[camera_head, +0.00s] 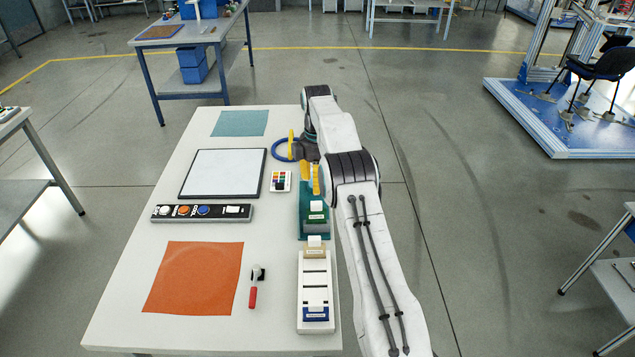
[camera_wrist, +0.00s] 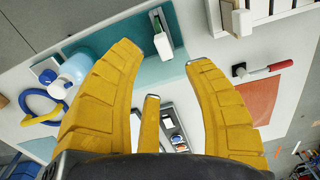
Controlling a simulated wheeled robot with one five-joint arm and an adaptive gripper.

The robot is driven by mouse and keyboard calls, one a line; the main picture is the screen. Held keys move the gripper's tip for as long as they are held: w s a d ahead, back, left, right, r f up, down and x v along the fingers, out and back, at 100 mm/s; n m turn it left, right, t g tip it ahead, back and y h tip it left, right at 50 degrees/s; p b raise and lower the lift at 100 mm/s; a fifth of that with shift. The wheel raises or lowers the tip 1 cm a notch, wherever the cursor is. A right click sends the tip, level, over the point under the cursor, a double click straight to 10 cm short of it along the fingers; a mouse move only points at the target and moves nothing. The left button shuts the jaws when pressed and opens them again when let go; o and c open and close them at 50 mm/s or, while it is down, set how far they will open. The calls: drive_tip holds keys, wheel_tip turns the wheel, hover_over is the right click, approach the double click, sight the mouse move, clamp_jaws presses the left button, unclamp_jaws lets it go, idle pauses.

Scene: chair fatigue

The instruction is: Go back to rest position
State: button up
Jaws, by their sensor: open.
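My gripper (camera_head: 303,164) is over the right side of the white table (camera_head: 125,308), near its back half, at the end of my outstretched arm. In the wrist view its yellow fingers (camera_wrist: 165,62) are spread apart, with nothing held between them. Beyond the fingertips lies a teal holder (camera_wrist: 115,18) with a white and green piece (camera_wrist: 162,30) standing in it. In the head view this teal holder (camera_head: 304,232) is just in front of the gripper. My arm hides part of the table's right edge.
A white rack (camera_head: 317,265), red-handled tool (camera_head: 253,292), orange mat (camera_head: 195,278), button panel (camera_head: 215,213), whiteboard (camera_head: 222,173), colour palette (camera_head: 281,181) and blue ring (camera_head: 284,150) share the table. A blue-legged table (camera_head: 205,38) stands behind.

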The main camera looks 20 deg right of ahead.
drive_tip(key=s+a+r+m+t+b, duration=0.1)
drive_tip(key=s+a+r+m, duration=0.25)
drive_tip(key=s+r, duration=0.45)
drive_tip(key=s+a+r+m+t, duration=0.1)
drive_tip(key=s+a+r+m, duration=0.2)
drive_tip(key=s+a+r, duration=0.5)
drive_tip(key=s+f+m+t, duration=0.1)
drive_tip(key=s+m, duration=0.2)
drive_tip(key=s, duration=0.8)
drive_tip(key=s+a+f+m+t+b, duration=0.1)
drive_tip(key=s+f+m+t, duration=0.1)
drive_tip(key=s, duration=1)
drive_tip(key=shift+a+f+m, duration=0.25)
drive_tip(key=shift+f+m, duration=0.05)
drive_tip(key=shift+m, duration=0.25)
drive_tip(key=shift+s, duration=0.1)
